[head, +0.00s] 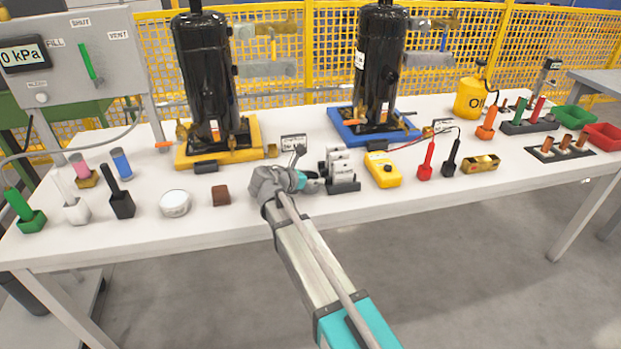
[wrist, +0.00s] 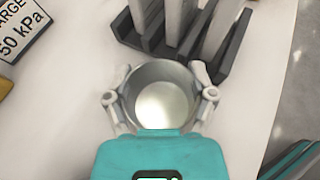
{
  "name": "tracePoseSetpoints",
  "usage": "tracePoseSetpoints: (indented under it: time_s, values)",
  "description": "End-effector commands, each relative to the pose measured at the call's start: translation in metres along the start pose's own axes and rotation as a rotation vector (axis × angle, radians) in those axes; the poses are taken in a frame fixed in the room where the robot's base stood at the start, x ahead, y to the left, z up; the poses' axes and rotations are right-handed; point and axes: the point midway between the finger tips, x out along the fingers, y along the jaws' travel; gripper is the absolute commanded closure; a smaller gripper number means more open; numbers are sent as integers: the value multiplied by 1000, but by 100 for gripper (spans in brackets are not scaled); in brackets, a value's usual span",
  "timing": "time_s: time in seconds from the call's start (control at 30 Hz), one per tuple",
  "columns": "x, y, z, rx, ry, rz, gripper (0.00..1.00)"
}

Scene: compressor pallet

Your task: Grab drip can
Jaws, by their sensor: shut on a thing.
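The drip can, a small round grey metal can with an open top and pale inside, shows in the wrist view (wrist: 162,74). My gripper (wrist: 160,96) is shut on it, with one finger against each side of the can. In the head view my gripper (head: 306,181) is low over the white table, left of the rack of grey plates, and the can is mostly hidden there. I cannot tell whether the can touches the table.
The dark rack (head: 343,186) with grey upright plates stands close beside the can. A yellow meter (head: 383,170) is further right. A brown block (head: 221,195) and a round white tin (head: 175,204) lie left. Two black compressors stand behind on yellow (head: 245,151) and blue (head: 345,128) bases.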

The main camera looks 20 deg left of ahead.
Motion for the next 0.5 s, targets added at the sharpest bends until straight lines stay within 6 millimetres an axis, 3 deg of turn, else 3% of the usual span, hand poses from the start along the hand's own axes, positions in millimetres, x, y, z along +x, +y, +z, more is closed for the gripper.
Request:
tracePoseSetpoints:
  time_s: [0.43,0.5]
  values:
    - [-13,-1,33,0,-1,-1,75]
    - [-20,-10,38,0,-1,-1,75]
